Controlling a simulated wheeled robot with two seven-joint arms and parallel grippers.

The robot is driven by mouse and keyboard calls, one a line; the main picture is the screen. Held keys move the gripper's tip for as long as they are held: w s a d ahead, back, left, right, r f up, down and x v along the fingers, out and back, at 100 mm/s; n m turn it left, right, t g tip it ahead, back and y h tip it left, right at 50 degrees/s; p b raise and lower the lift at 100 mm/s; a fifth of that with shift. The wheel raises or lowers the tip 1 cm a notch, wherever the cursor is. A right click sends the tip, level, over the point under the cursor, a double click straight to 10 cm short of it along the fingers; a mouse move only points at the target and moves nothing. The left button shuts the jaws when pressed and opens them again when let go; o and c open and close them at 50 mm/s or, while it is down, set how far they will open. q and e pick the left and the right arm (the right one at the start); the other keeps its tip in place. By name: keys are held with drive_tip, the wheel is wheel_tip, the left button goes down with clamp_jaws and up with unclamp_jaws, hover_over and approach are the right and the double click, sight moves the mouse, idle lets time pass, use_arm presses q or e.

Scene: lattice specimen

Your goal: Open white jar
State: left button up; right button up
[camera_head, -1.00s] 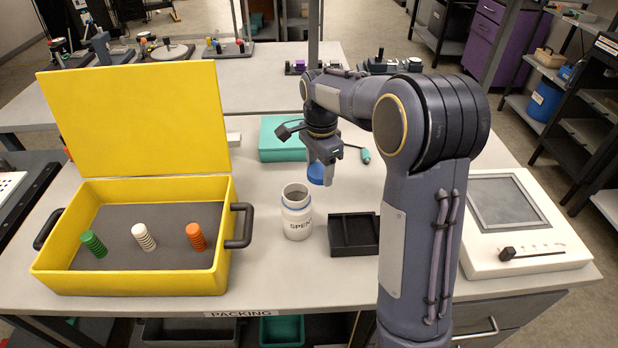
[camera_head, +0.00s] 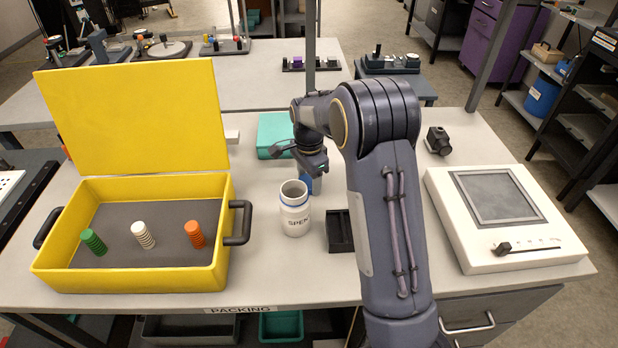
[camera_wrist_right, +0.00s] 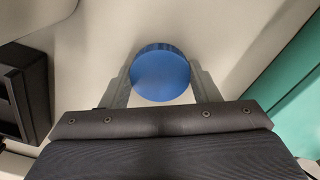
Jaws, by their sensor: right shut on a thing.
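The white jar (camera_head: 295,212) stands upright on the table with its mouth uncovered and dark lettering on its front. A blue ring shows just below its rim. The blue lid (camera_head: 305,185) is off the jar, partly hidden behind it and below my right gripper (camera_head: 312,172). In the right wrist view the blue lid (camera_wrist_right: 160,74) sits between the two fingers of my right gripper, which is shut on it. I cannot tell whether the lid touches the table. My left gripper is not in view.
A black tray (camera_head: 339,243) lies right of the jar, partly behind my right arm. An open yellow case (camera_head: 150,280) with green, white and orange stacks stands left. A teal box (camera_head: 268,136) lies behind. A white panel device (camera_head: 450,215) stands right.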

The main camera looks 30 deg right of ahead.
sight(309, 181)
drive_tip(key=o, duration=1.1)
drive_tip(key=shift+f, duration=0.15)
wheel_tip(309, 181, up, 12)
drive_tip(key=s+a+r+n+t+y, duration=0.1)
drive_tip(key=s+r+n+t+y, duration=0.25)
drive_tip(key=s, duration=0.65)
drive_tip(key=s+a+f+n, duration=0.1)
drive_tip(key=s+a+n, duration=0.2)
drive_tip(key=s, duration=0.3)
drive_tip(key=s+a+f+n+t, duration=0.1)
drive_tip(key=s+a+n, duration=0.2)
drive_tip(key=s+n, duration=0.2)
drive_tip(key=s+a+f+n+t, duration=0.1)
drive_tip(key=s+a+n, duration=0.3)
drive_tip(key=s, duration=0.5)
drive_tip(key=shift+f, duration=0.35)
